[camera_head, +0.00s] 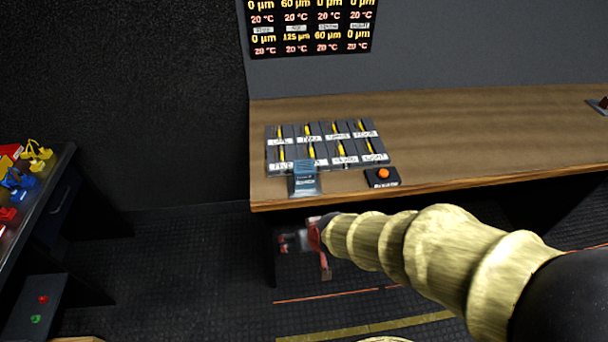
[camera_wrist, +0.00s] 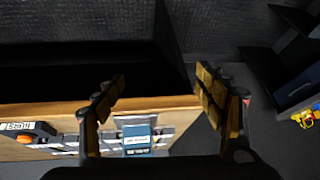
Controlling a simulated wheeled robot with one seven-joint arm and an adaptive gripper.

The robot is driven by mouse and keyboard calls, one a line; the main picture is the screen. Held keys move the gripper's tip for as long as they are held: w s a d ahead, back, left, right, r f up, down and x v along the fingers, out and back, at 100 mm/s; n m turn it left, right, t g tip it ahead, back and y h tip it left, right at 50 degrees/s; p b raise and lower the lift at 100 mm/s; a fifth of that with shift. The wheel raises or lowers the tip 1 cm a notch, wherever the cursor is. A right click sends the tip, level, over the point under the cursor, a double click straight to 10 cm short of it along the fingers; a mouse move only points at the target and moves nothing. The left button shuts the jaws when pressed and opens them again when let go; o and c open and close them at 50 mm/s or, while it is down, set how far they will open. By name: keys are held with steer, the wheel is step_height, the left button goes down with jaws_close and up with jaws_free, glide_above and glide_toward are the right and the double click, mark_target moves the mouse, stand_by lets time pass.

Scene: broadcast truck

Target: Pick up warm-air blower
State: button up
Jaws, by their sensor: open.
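I cannot tell for sure which thing is the warm-air blower. A small blue-grey device (camera_head: 304,178) with a label stands at the front edge of the wooden desk (camera_head: 480,130), before a panel of sliders (camera_head: 325,145). In the wrist view the blue device (camera_wrist: 137,134) shows between and beyond my fingers. My gripper (camera_head: 292,241) hangs in front of the desk's front edge, apart from the device. In the wrist view my gripper (camera_wrist: 162,86) is open, with nothing between its fingers.
A dark side table (camera_head: 60,185) at the left holds red, blue and yellow items (camera_head: 25,175). Below it is a box with red and green buttons (camera_head: 38,305). A temperature display (camera_head: 312,27) hangs on the wall.

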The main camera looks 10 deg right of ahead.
steer(key=w+f+t, duration=0.2)
steer(key=w+t, duration=0.1)
steer(key=w, duration=0.3)
steer(key=m+t+h, duration=0.1)
steer(key=t+h, duration=0.1)
steer(key=t, duration=0.3)
glide_toward(305, 172)
steer(key=x, duration=0.2)
steer(key=f+x, duration=0.1)
steer(key=x, duration=0.2)
steer(key=shift+s+d+f, duration=0.1)
steer(key=shift+f, duration=0.05)
steer(key=shift+w, duration=0.25)
steer(key=shift+b+x, duration=0.4)
steer(key=shift+x, duration=0.55)
steer(key=shift+r+b+x, duration=0.25)
steer(key=shift+b+x, duration=0.25)
steer(key=shift+x, duration=0.8)
steer(key=shift+r+b+x, duration=0.2)
steer(key=shift+b+x, duration=0.3)
steer(key=shift+x, duration=0.85)
steer(key=shift+w, duration=0.2)
steer(key=shift+c, duration=0.8)
steer(key=shift+r, duration=0.1)
steer(key=c, duration=1.4)
